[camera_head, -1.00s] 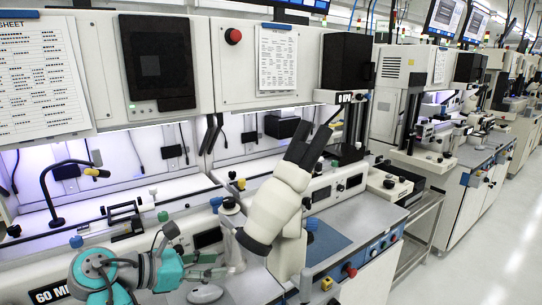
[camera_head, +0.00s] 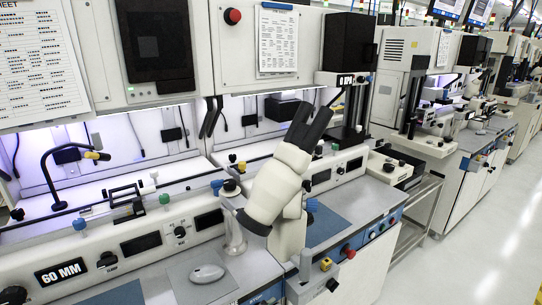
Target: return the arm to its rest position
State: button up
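My arm and my gripper do not show in the head view now. The bonder row they were in front of is in full view. A cream microscope (camera_head: 277,187) with black eyepieces stands at the middle of the row, tilted up to the right. A machine panel labelled "60 MM" (camera_head: 62,272) is at the lower left. Where my gripper is, and whether it is open, cannot be seen.
A grey mouse (camera_head: 207,273) lies on the grey bench top. A bent black lamp (camera_head: 62,165) stands at the left. A metal cart (camera_head: 420,213) is right of the microscope. The pale floor aisle (camera_head: 490,235) at the right is clear.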

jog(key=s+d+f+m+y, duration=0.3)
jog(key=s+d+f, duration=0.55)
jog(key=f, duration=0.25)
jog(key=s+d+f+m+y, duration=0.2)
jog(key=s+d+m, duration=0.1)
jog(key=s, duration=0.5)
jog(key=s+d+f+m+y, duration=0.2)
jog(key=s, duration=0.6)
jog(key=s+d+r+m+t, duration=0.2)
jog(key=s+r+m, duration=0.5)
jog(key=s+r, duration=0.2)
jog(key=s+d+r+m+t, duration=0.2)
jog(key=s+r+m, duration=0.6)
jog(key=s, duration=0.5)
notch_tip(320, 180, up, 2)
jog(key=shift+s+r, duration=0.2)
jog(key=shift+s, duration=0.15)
